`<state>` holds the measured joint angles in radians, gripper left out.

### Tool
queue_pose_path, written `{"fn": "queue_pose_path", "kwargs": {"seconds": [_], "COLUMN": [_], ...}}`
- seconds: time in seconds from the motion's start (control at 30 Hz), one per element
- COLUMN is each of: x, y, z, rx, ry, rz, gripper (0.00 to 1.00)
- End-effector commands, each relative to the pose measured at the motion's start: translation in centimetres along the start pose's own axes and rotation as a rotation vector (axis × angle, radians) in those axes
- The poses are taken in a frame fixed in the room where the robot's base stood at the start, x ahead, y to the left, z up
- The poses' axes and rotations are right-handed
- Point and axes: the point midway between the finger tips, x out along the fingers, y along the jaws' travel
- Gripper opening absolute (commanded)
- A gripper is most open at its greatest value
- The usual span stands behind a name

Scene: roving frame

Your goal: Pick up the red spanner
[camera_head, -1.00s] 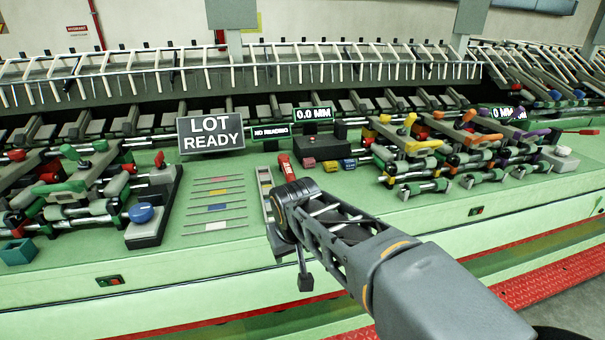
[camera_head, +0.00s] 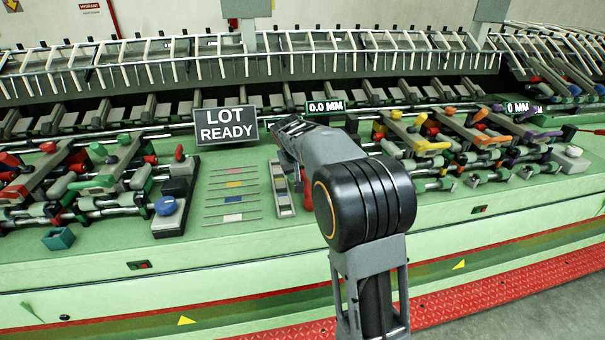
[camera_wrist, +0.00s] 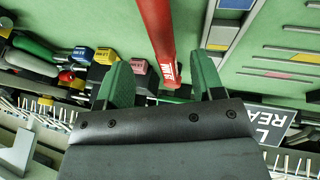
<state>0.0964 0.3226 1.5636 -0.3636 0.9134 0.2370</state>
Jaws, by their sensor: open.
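The red spanner (camera_wrist: 155,38) shows in the wrist view as a red bar with white lettering, running down from the top edge. Its lower end lies between the two green fingers of my gripper (camera_wrist: 163,70) in the picture. The fingers are apart, with clear gaps on both sides of the spanner, and I see no contact. The height between fingers and spanner is hard to tell.
A narrow grey tray (camera_head: 283,190) lies left of my arm on the green bench (camera_head: 235,240). The LOT READY sign (camera_head: 226,126) stands close by. Clamp fixtures (camera_head: 430,145) stand right.

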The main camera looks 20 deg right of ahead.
Motion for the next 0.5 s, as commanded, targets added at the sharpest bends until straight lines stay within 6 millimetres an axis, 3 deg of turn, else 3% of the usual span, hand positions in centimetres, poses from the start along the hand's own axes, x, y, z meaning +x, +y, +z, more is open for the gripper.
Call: {"fn": "queue_pose_path", "kwargs": {"seconds": [0.27, 0.5], "x": [1.6, 4.6], "y": [0.0, -0.1], "z": [-0.1, -0.2], "rx": [-0.001, -0.001], "ry": [0.000, -0.003], "rz": [0.000, -0.001], "gripper": [0.62, 0.62]}}
